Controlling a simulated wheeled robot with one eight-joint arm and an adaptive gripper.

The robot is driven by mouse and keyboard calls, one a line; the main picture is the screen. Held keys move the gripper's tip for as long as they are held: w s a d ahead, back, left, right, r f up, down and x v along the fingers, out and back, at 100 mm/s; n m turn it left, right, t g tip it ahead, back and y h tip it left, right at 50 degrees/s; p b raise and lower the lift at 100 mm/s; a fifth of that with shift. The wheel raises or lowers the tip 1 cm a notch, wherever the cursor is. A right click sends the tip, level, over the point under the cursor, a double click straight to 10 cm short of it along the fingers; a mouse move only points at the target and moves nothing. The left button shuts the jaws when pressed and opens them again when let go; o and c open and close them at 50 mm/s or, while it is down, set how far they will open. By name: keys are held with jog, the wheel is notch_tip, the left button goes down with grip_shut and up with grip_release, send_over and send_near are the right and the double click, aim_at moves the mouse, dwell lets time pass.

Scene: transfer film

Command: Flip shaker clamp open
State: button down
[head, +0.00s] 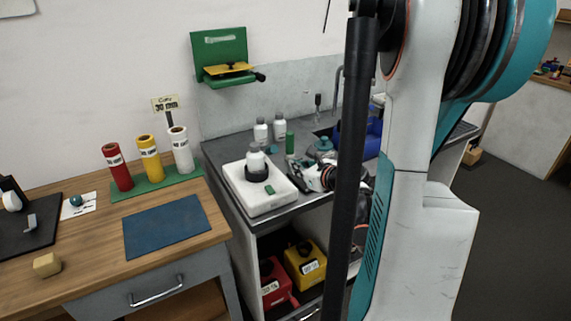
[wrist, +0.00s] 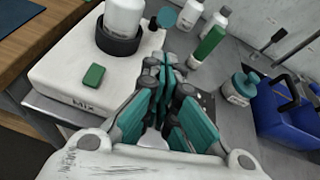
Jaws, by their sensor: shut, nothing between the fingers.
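The white shaker (head: 262,205) stands on the grey counter, with a green button and a black ring holder (head: 257,174) on top. A white bottle (head: 256,157) sits upright in the ring. In the wrist view the shaker (wrist: 75,95) is at the left, with the ring (wrist: 117,43) around the bottle (wrist: 124,14). A small dark part with a teal round knob (wrist: 167,17) shows beside the ring; I take it for the clamp, but its state is unclear. My gripper (wrist: 163,72) is shut and empty, right of the shaker and apart from the ring. It also shows in the head view (head: 304,179).
Behind are white bottles (head: 261,131) and a green tube (head: 290,143). A teal-lidded jar (wrist: 240,88) and a blue bin (wrist: 285,112) stand to the right. My arm hides part of the counter in the head view. A wooden bench (head: 190,240) is at the left.

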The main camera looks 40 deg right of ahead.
aim_at(268, 151)
jog(key=b+x, duration=0.3)
jog(key=x, duration=0.7)
jog(key=shift+a, duration=0.1)
jog(key=shift+s, duration=0.1)
